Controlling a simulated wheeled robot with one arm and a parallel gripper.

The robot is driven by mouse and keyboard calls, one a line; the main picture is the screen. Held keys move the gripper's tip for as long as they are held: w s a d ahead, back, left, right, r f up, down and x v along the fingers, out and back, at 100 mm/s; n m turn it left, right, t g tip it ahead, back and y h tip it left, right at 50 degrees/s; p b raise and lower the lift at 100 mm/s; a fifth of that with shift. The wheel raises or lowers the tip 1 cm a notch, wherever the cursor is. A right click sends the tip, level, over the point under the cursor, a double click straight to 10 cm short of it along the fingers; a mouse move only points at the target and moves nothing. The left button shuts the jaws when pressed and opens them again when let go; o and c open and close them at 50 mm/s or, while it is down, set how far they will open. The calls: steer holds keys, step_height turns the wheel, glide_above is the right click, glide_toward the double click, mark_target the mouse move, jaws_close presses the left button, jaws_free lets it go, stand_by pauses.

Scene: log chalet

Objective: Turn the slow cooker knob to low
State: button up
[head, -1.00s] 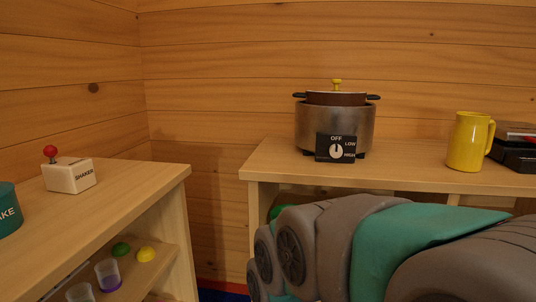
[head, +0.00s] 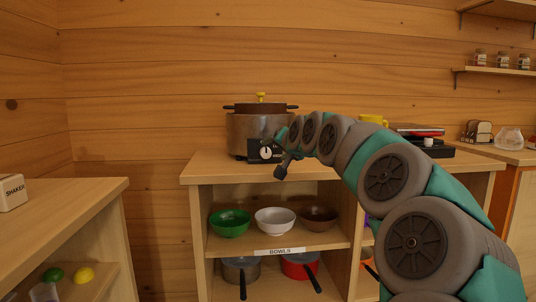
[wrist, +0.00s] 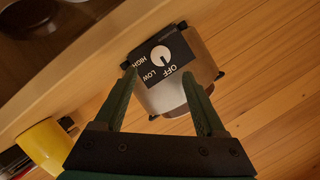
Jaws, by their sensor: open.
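The slow cooker (head: 250,132) has a metal body, dark lid and yellow lid handle, and stands on the wooden shelf unit. Its black control panel (head: 255,158) faces the front. The white round knob (head: 265,153) also shows in the wrist view (wrist: 160,53), its mark seeming to point at OFF. LOW and HIGH are printed beside it. My gripper (head: 284,168) is in front of the panel's lower right. In the wrist view my open gripper (wrist: 159,74) has a fingertip on either side of the panel's lower part. No contact with the knob shows.
A yellow mug (head: 372,119) and a dark appliance (head: 428,146) stand to the right, partly behind my arm. Bowls (head: 275,221) and pans (head: 240,271) fill the shelves below. A separate counter with a shaker box (head: 12,192) is at left, across a gap.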

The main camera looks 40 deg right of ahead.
mark_target(267, 152)
steer(key=p+x, duration=0.1)
steer(key=x, duration=0.6)
jaws_close()
stand_by(0.6)
